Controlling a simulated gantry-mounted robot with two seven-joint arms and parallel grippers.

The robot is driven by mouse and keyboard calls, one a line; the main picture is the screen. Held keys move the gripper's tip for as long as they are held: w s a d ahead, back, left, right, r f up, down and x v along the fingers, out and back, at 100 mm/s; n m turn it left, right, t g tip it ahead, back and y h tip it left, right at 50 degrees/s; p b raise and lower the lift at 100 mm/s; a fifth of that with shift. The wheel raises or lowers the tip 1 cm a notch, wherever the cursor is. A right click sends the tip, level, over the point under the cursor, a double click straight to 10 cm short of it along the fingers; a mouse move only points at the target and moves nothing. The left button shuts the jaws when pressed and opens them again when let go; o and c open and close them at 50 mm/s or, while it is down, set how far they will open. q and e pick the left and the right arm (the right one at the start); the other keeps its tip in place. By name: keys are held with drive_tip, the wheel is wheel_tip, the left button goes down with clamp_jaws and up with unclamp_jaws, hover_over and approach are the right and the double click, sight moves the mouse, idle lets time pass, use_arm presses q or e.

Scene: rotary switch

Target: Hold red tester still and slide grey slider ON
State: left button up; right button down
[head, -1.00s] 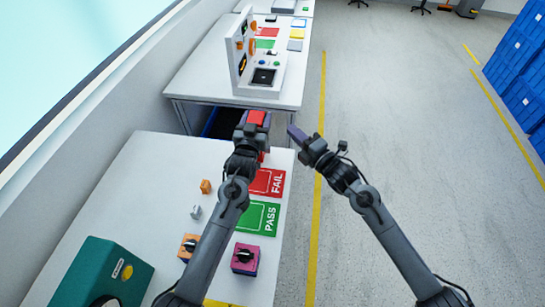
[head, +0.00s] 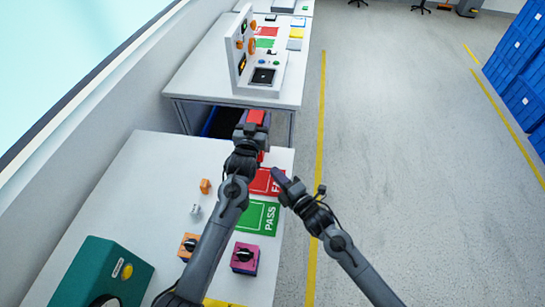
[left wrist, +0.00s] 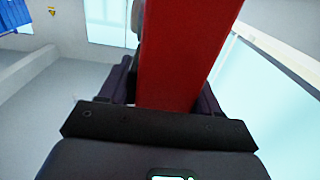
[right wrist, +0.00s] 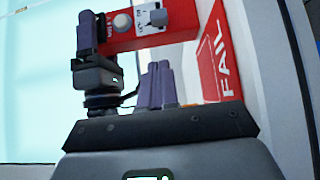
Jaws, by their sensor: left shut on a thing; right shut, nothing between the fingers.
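The red tester (head: 257,118) is held above the far end of the near table by my left gripper (head: 250,130). The left wrist view shows the red tester (left wrist: 180,55) filling the space between the fingers. In the right wrist view, the tester (right wrist: 182,18) carries a round grey knob (right wrist: 122,22) and a pale grey fitting (right wrist: 152,18) that looks like the slider; its setting is unclear. My right gripper (head: 277,175) is shut and empty, below and right of the tester in the head view. Its fingertips (right wrist: 158,68) appear apart from the tester.
The red FAIL mat (head: 262,182) and green PASS mat (head: 258,217) lie on the near table. A magenta switch box (head: 244,260), an orange switch box (head: 187,246) and a green box (head: 100,272) stand nearer. The floor to the right is clear.

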use_arm(q)
drive_tip(key=shift+f, duration=0.1)
use_arm(e)
drive_tip(key=x, duration=0.3)
drive_tip(key=shift+w+a+r, duration=0.1)
drive_tip(key=shift+w+a, duration=0.05)
drive_tip(key=shift+w, duration=0.05)
drive_tip(key=w, duration=0.3)
drive_tip(key=shift+d, duration=0.2)
drive_tip(key=shift+w+d, duration=0.2)
drive_tip(key=shift+w, duration=0.5)
